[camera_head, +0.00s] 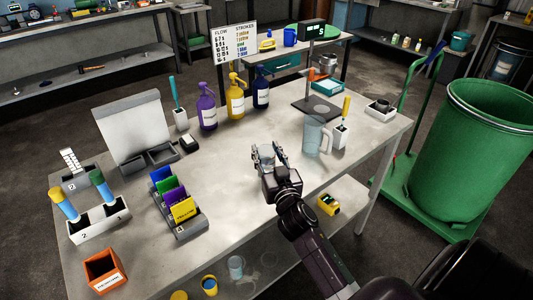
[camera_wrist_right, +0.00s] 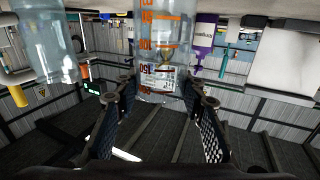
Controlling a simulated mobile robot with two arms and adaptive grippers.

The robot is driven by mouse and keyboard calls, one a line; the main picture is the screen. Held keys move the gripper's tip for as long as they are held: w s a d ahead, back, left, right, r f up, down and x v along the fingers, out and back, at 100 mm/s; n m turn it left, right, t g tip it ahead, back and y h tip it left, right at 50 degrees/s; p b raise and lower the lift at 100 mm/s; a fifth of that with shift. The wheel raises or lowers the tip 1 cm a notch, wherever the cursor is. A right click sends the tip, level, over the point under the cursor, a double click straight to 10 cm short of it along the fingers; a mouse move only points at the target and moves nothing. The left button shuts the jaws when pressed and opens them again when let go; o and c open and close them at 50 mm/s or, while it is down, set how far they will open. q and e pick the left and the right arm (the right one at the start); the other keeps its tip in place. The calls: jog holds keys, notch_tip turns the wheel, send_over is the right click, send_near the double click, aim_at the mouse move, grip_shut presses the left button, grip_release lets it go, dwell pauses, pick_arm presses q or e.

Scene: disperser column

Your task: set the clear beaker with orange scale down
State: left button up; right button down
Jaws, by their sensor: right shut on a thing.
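My right gripper (camera_head: 271,163) is over the front middle of the table, shut on a clear beaker (camera_head: 264,154). In the right wrist view the beaker with orange scale (camera_wrist_right: 160,40) stands between the two fingers (camera_wrist_right: 162,88), with orange numbers and marks on its wall. That view is upside down, with the tabletop along its top. I cannot tell whether the beaker's base touches the table. My left gripper is not in view.
A clear pitcher (camera_head: 315,134) stands to the right of the gripper. Purple (camera_head: 207,113), yellow (camera_head: 236,104) and dark blue (camera_head: 261,94) pump bottles stand behind. A folder rack (camera_head: 182,228) is at left. Bare tabletop (camera_head: 225,165) lies between rack and gripper.

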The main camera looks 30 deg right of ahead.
jog(key=shift+f, duration=0.15)
jog(key=shift+f, duration=0.15)
jog(key=c, duration=1.2)
grip_release()
jog(key=shift+c, duration=0.2)
